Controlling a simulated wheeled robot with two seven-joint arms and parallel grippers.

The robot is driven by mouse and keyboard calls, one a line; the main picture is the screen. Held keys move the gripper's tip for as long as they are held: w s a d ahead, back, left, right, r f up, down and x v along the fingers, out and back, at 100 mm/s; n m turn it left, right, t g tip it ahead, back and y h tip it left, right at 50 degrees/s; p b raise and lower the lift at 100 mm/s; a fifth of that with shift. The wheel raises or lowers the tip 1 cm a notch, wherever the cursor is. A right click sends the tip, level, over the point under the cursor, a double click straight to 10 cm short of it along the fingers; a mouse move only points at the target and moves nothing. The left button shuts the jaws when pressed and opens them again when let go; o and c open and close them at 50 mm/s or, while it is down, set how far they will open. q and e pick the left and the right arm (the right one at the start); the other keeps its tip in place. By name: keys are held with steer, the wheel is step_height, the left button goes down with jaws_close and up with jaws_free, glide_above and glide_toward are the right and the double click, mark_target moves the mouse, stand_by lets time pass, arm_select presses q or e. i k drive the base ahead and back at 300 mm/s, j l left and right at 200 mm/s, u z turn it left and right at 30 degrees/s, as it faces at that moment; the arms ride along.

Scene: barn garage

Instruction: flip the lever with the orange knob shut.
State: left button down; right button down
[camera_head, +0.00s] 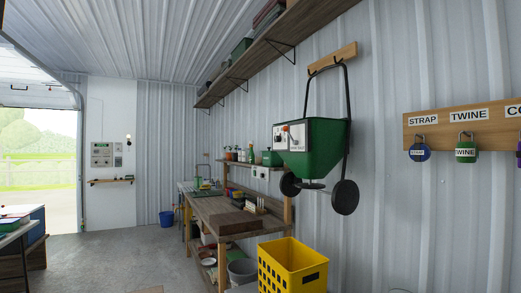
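A small orange-red knob (284,128) shows on a white box or panel (295,138) at the front of a green spreader hopper (318,148). The spreader hangs on the right wall from a wooden rack. The knob is small, and I cannot make out its lever or whether it stands open or shut. Neither of my grippers is in view.
A wooden workbench (205,209) runs along the right wall. A yellow crate (292,267) stands on the floor below the spreader. A table (20,232) stands at left.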

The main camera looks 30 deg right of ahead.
mark_target(285, 129)
steer(key=i+z, duration=0.4)
steer(key=i+j+z, duration=0.25)
steer(key=z, duration=0.15)
steer(key=i+j+z, duration=0.6)
steer(key=z, duration=0.2)
steer(key=i+j+z, duration=0.2)
steer(key=j+z, duration=0.2)
steer(key=i+j+z, duration=0.1)
steer(key=j+z, duration=0.3)
steer(key=i+j+z, duration=0.1)
steer(key=j+z, duration=0.65)
